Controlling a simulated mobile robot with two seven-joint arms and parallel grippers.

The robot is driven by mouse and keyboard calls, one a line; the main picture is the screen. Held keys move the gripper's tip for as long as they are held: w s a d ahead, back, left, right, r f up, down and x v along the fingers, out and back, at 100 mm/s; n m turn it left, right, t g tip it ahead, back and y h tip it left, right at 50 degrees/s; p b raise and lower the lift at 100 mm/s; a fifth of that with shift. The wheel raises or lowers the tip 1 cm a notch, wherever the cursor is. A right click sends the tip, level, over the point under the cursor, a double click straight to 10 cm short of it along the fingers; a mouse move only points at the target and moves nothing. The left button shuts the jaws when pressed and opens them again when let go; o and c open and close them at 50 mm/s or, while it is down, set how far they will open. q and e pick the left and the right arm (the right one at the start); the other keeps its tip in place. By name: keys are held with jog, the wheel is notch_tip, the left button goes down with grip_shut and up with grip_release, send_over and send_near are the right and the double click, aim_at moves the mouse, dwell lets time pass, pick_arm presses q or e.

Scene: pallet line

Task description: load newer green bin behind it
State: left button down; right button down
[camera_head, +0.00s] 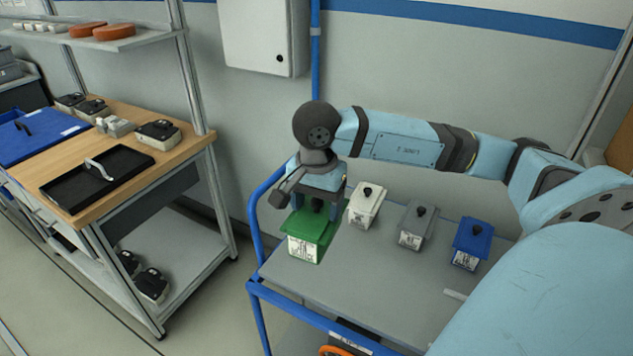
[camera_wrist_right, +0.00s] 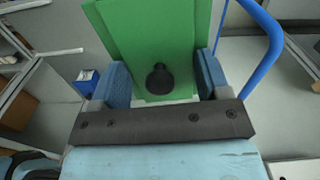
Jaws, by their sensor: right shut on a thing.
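The green bin (camera_head: 310,229), with a white label on its front and a black knob on its lid, is at the left end of the grey cart top (camera_head: 335,266). My right gripper (camera_head: 318,197) is above it and shut on it. In the right wrist view the green bin (camera_wrist_right: 152,35) lies between the two blue-padded fingers, with its black knob between them. I cannot tell whether its base touches the cart. My left gripper is not in view.
A white bin (camera_head: 364,208), a grey bin (camera_head: 414,229) and a blue bin (camera_head: 471,246) stand in a row on the cart, right of the green one. A blue rail (camera_head: 254,215) edges the cart's left. A wooden workbench (camera_head: 185,146) stands left. The cart's front middle is clear.

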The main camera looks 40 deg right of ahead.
jog(key=shift+f, duration=0.1)
notch_tip(320, 180, down, 20)
jog(key=shift+r+p, duration=0.25)
jog(key=shift+p, duration=0.6)
jog(key=shift+c, duration=0.5)
grip_release()
